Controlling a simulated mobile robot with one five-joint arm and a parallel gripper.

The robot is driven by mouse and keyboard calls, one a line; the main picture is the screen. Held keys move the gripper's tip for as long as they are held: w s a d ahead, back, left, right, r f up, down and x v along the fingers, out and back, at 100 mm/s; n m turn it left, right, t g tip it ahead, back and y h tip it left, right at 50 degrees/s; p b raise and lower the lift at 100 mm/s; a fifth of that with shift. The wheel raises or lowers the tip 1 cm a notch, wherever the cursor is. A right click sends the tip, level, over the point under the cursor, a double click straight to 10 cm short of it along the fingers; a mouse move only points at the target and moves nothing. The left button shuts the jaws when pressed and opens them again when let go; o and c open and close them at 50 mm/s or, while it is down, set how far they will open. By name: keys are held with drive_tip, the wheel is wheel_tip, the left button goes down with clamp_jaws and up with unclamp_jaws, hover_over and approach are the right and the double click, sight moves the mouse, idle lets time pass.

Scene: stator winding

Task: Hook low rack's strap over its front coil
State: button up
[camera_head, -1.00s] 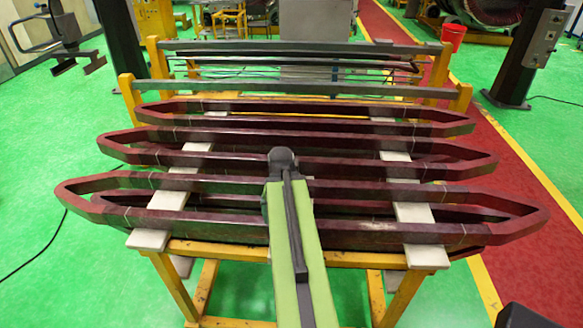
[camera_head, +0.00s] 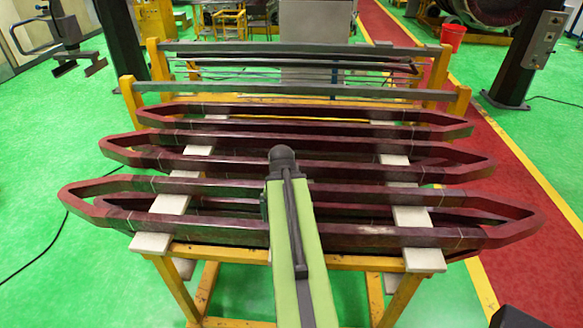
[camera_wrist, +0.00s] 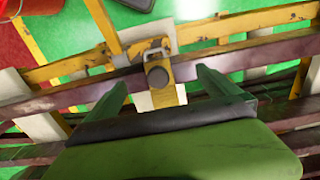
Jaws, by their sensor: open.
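The low yellow rack (camera_head: 215,250) holds several dark maroon, long hexagonal coils. The front coil (camera_head: 360,236) lies nearest me across white boards. In the wrist view, my gripper (camera_wrist: 161,80) is open, its two green fingers spread apart. Between and just beyond the fingertips is a yellow strap-like piece (camera_wrist: 168,96) with a dark round knob (camera_wrist: 157,76). It lies at a maroon coil bar (camera_wrist: 235,61), below a yellow bracket (camera_wrist: 150,49). I cannot tell whether it is hooked over the bar. My arm hides the gripper and this spot in the head view.
Two more coils, a middle one (camera_head: 220,163) and a back one (camera_head: 300,125), lie behind the front coil. A second yellow rack (camera_head: 438,75) stands behind. Dark posts (camera_head: 525,60) flank the area. Green floor lies open at left.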

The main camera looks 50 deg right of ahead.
wheel_tip(320, 180, up, 4)
drive_tip(key=p, duration=0.3)
drive_tip(key=shift+r, duration=0.1)
idle(0.9)
drive_tip(key=w+a+f+n+b, duration=0.25)
drive_tip(key=w+a, duration=0.25)
drive_tip(key=a, duration=0.3)
drive_tip(key=w+a+f+n+b, duration=0.2)
drive_tip(key=w+a+f+b, duration=0.1)
drive_tip(key=w+a, duration=0.3)
drive_tip(key=w+a+f+n+b, duration=0.2)
drive_tip(key=a+n, duration=0.1)
drive_tip(key=a, duration=0.8)
drive_tip(key=w+a+f+n+b, duration=0.2)
drive_tip(key=a+n, duration=0.1)
drive_tip(key=a, duration=0.9)
drive_tip(key=shift+f+n, duration=0.35)
